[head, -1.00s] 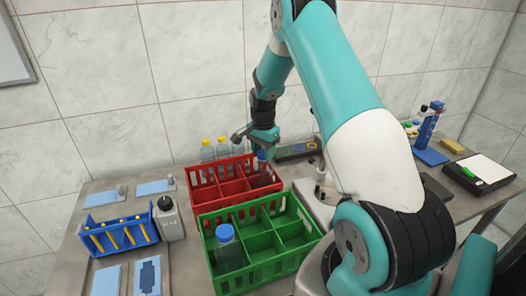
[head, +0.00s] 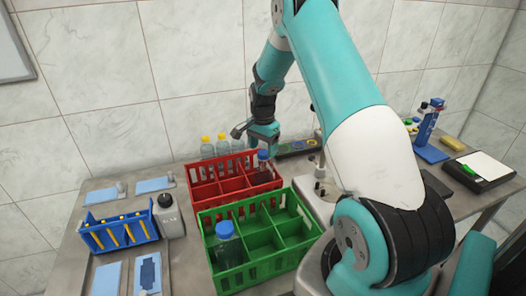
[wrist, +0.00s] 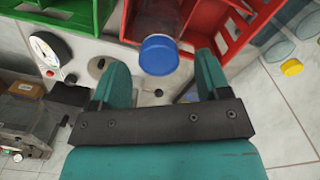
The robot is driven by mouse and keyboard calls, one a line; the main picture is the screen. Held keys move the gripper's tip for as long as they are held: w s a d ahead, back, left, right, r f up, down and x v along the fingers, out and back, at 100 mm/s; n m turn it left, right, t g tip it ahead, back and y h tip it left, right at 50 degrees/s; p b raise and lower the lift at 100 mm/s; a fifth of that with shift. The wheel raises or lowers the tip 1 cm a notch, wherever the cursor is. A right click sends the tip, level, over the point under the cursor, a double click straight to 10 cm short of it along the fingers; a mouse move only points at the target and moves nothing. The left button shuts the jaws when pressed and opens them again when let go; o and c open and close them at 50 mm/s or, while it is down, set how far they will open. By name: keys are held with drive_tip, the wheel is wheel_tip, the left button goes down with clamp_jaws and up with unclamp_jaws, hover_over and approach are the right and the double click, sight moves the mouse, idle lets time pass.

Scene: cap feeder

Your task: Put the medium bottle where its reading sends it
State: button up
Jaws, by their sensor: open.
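A blue-capped bottle (head: 263,172) with dark contents stands in the back right compartment of the red crate (head: 210,197). Its blue cap (wrist: 160,55) shows in the wrist view, ahead of the fingers and apart from them. My gripper (head: 264,144) is open and empty, just above and behind this bottle; its two fingers (wrist: 162,75) show in the wrist view. Another, larger-looking blue-capped bottle (head: 227,250) stands in the front left compartment of the green crate (head: 262,269). I cannot tell for sure which one is the medium bottle.
Several yellow-capped clear bottles (head: 222,147) stand behind the red crate. A blue rack (head: 118,232) with yellow sticks and a grey bottle (head: 168,216) are at left. A blue stand (head: 430,150) is far right.

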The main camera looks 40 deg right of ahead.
wheel_tip(320, 180, up, 10)
drive_tip(key=r+b, duration=0.1)
drive_tip(key=b, duration=0.2)
drive_tip(key=s+a+r+n, duration=0.1)
drive_tip(key=a+r+n, duration=0.1)
drive_tip(key=a+n, duration=0.35)
drive_tip(key=s+a+r+n, duration=0.2)
drive_tip(key=a+r, duration=0.1)
drive_tip(key=a, duration=0.6)
drive_tip(key=s+a+r+n+y, duration=0.2)
drive_tip(key=s+a+n+y, duration=0.2)
drive_tip(key=s+a+n, duration=1.2)
drive_tip(key=s+a, duration=0.6)
drive_tip(key=s, duration=0.1)
drive_tip(key=shift+s+a, duration=0.15)
drive_tip(key=shift+s, duration=0.25)
drive_tip(key=shift+n, duration=0.25)
